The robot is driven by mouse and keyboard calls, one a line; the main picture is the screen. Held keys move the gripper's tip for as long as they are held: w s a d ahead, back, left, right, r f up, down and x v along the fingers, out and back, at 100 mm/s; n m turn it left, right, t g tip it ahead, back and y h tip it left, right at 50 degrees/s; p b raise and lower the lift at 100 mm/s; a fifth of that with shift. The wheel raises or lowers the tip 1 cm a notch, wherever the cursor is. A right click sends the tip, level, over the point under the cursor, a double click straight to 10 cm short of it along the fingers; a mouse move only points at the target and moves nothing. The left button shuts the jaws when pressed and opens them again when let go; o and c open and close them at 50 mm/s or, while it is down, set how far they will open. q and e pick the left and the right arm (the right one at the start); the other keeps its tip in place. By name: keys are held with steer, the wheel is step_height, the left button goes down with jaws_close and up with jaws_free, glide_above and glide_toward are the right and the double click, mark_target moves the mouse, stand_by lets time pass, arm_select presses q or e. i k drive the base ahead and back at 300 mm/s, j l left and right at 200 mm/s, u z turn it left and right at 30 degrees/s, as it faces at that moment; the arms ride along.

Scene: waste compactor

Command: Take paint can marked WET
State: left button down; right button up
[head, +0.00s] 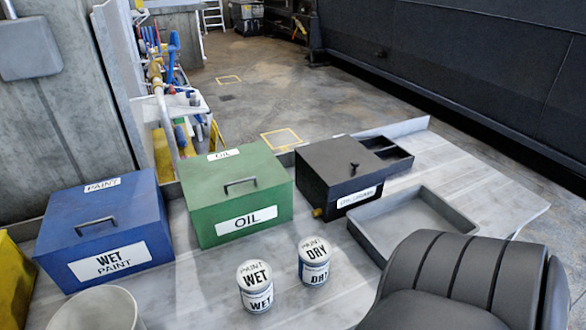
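The paint can marked WET (255,287) stands upright on the pale table, near the front middle. It is a small light can with WET printed on its lid and on its side label. A second similar can, marked DRY (314,262), stands upright just to its right and a little farther back, with a gap between them. Neither can is held. Neither of my grippers can be seen in the head view.
A blue WET PAINT box (88,215), a green OIL box (237,183) and a black box (340,172) stand behind the cans. An empty grey tray (462,228) lies to the right. A pale round container (97,309) is front left. A large black ribbed shape covers the lower right.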

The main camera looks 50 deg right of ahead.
mark_target(254, 277)
steer(key=z, duration=1.15)
steer(key=k+l+z, duration=0.35)
steer(key=k, duration=0.3)
steer(key=k+l+z, duration=0.3)
steer(key=k+l, duration=0.3)
steer(key=l, duration=0.1)
